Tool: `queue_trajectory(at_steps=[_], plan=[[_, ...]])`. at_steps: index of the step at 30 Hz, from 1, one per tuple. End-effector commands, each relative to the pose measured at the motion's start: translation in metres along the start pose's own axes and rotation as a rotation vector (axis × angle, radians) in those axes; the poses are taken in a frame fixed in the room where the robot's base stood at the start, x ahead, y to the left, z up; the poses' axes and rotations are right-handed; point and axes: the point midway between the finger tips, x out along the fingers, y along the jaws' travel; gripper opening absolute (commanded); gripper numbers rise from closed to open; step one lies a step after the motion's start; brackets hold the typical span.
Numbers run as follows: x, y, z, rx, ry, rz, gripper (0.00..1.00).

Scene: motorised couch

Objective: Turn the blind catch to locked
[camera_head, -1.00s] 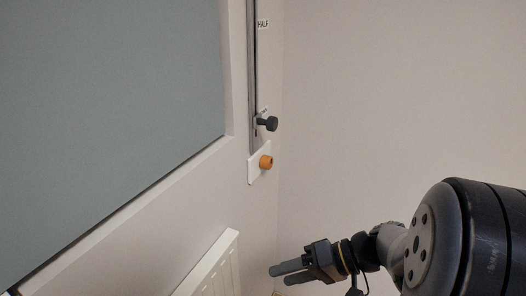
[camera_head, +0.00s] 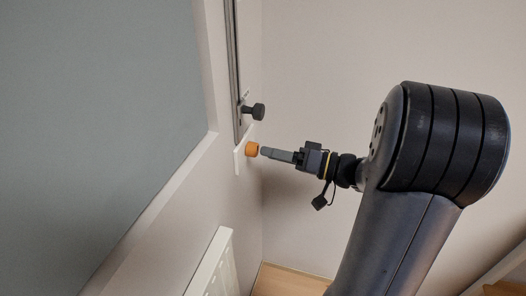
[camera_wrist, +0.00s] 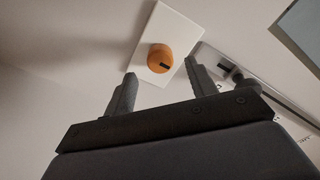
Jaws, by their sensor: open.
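The blind catch is an orange round knob (camera_head: 252,149) on a white plate (camera_head: 239,158) at the lower end of the blind's rail. It also shows in the wrist view as an orange knob (camera_wrist: 160,58) with a dark mark on its face, on the white plate (camera_wrist: 172,22). My gripper (camera_head: 266,152) is level with the knob and just to its right in the head view. In the wrist view my gripper (camera_wrist: 160,85) is open, its two fingers apart on either side of the knob's line. I cannot tell whether they touch it.
A black knob (camera_head: 257,111) on the grey rail (camera_head: 234,60) sits just above the catch and close to my gripper. The blind (camera_head: 100,110) fills the left. A white radiator (camera_head: 218,268) stands below. The wall to the right is bare.

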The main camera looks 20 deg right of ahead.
Motion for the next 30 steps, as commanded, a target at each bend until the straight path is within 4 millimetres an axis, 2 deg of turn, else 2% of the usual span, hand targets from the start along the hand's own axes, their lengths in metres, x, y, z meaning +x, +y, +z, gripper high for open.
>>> queue_trajectory(at_steps=[3,7,19,30], plan=[[0.017,0.000,0.001,0.000,-0.003,-0.002,0.54],[0.027,0.000,0.000,0.000,-0.001,-0.001,0.54],[0.033,0.000,0.000,0.000,0.000,0.001,0.54],[0.032,0.000,0.000,0.000,0.000,0.001,0.23]])
